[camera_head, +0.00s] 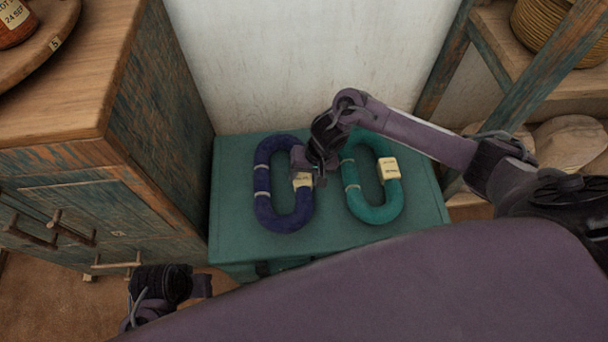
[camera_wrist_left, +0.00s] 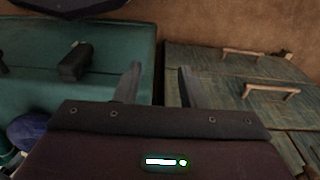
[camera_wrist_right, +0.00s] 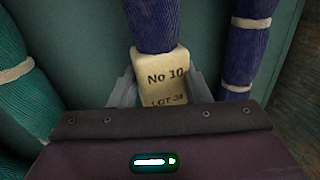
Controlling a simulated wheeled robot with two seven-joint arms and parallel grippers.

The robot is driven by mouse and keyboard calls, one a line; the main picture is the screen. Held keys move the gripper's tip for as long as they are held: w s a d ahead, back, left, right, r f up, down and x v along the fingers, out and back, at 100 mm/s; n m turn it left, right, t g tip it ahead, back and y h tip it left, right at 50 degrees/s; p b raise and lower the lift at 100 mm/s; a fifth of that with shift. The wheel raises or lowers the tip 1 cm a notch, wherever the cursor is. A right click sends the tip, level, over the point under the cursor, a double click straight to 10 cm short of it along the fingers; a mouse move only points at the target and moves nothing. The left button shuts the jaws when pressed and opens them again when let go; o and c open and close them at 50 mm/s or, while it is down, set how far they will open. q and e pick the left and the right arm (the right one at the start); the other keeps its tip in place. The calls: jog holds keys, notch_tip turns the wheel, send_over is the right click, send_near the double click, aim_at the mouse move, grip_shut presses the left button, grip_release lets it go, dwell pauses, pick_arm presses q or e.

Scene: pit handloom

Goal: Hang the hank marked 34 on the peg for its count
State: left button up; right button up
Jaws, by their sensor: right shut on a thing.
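The dark blue-purple hank (camera_head: 264,190) lies flat on the green chest in the head view. My right gripper (camera_head: 306,178) is shut on the hank at this tag, one finger on each side. A teal hank (camera_head: 373,213) with its own pale tag lies to its right; that writing is too small to read. My left gripper (camera_wrist_left: 157,72) is open and empty, low in front of the chest and cabinet. No peg can be made out in these views.
The green chest top (camera_head: 325,237) is bare around the hanks. A wooden cabinet (camera_head: 150,130) with bar handles stands at the left, a round tray (camera_head: 40,50) with a bottle on top. Shelves (camera_head: 490,45) with a coiled basket and sacks stand at the right. A pale wall is behind.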

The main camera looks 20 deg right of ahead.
pick_arm(q)
jog(key=shift+w+f, duration=0.1)
jog(key=shift+f, duration=0.05)
pick_arm(e)
jog(key=shift+w+f, duration=0.1)
jog(key=shift+f, duration=0.2)
pick_arm(q)
jog(key=shift+f, duration=0.1)
pick_arm(e)
jog(key=o, duration=1.1)
jog(key=shift+f, duration=0.1)
jog(key=shift+f+b, duration=0.1)
jog(key=shift+b, duration=0.4)
jog(key=shift+d+r+b, duration=0.1)
jog(key=shift+r+b, duration=0.2)
jog(key=shift+r, duration=0.05)
jog(key=shift+p+v, duration=0.55)
jog(key=shift+v, duration=0.25)
jog(key=p+v, duration=0.2)
jog(key=v, duration=0.3)
pick_arm(q)
jog(key=shift+w+a+f, duration=0.1)
jog(key=shift+a+f, duration=0.05)
jog(key=shift+f, duration=1.35)
jog(key=shift+a+f, duration=0.15)
jog(key=shift+f, duration=1.3)
pick_arm(e)
jog(key=shift+s+d+r, duration=0.1)
jog(key=shift+s+r, duration=0.1)
jog(key=shift+r, duration=0.1)
